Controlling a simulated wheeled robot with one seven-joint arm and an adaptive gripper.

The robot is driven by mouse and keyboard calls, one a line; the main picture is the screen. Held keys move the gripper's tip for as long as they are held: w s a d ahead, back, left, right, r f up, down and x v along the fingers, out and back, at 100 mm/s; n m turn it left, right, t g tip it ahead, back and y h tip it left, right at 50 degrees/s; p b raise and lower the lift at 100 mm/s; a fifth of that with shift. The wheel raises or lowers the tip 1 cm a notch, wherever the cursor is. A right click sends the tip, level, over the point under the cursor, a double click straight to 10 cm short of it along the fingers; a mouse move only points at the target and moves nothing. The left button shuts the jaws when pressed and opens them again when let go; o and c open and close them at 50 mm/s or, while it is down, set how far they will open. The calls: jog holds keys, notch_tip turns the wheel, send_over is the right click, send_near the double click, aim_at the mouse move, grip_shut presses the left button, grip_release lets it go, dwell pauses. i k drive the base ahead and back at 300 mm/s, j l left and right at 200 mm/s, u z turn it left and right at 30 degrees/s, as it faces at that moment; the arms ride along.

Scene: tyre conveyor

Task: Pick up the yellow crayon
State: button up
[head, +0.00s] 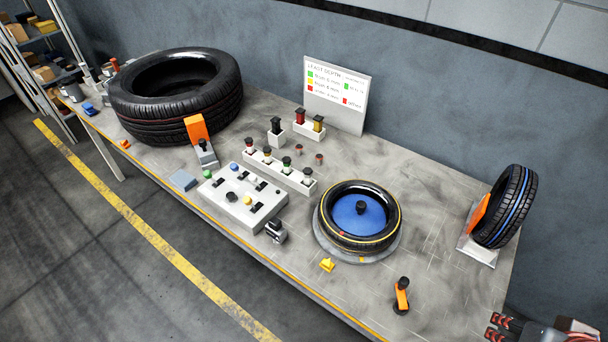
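A short upright piece with a yellow top and dark body (318,123) stands in a white holder (311,134) towards the back of the workbench, beside a red-topped one (300,116). It looks like the yellow crayon, though its small size leaves this uncertain. A small yellow block (327,264) also lies near the front edge. My gripper (497,327) is at the bottom right corner, beyond the right end of the bench and far from both. Its two red-tipped fingers are apart, with nothing seen between them. Part of it is cut off by the frame.
A large tyre (175,95) fills the left of the bench. A small tyre with a blue disc (358,215) and an upright tyre (506,206) stand on the right. A button box (243,197), a rack (280,173) and a sign (336,95) surround the middle.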

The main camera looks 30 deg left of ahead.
aim_at(267, 150)
jog(key=u, duration=1.65)
jog(key=i+j+z, duration=0.1)
jog(key=i+j, duration=0.7)
jog(key=i, duration=0.2)
jog(key=i+j, duration=0.9)
jog(key=i+z, duration=0.05)
jog(key=i, duration=0.05)
